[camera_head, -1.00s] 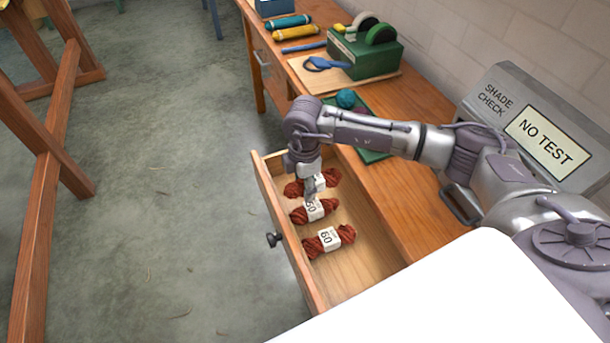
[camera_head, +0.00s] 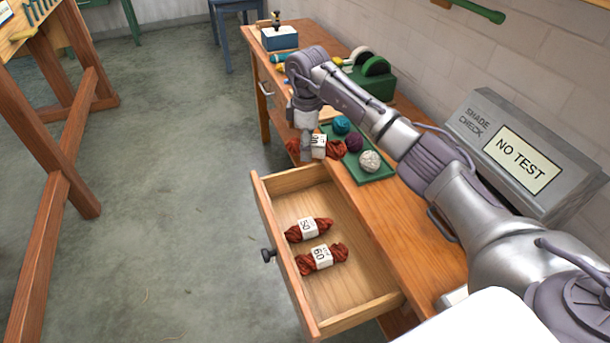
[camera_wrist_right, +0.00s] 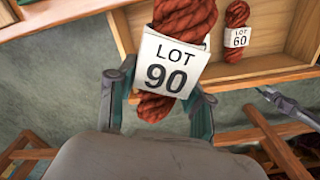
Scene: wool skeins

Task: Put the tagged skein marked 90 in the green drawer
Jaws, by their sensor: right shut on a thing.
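My right gripper (camera_head: 306,140) is shut on the rust-red skein marked 90 (camera_head: 337,149). It holds the skein above the open wooden drawer's far end, beside the green tray. In the right wrist view the skein (camera_wrist_right: 187,15) hangs between the fingers (camera_wrist_right: 160,98), its white tag reading LOT 90 facing the camera. The open drawer (camera_head: 350,281) holds a skein tagged 50 (camera_head: 323,225) and a skein tagged 60 (camera_head: 338,253). The 60 skein also shows in the right wrist view (camera_wrist_right: 236,16). I cannot make out a green drawer.
A green tray (camera_head: 379,176) with teal, purple and white yarn balls lies on the wooden bench (camera_head: 408,232). The grey shade check box (camera_head: 480,130) stands against the wall. Clear floor lies left of the drawer.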

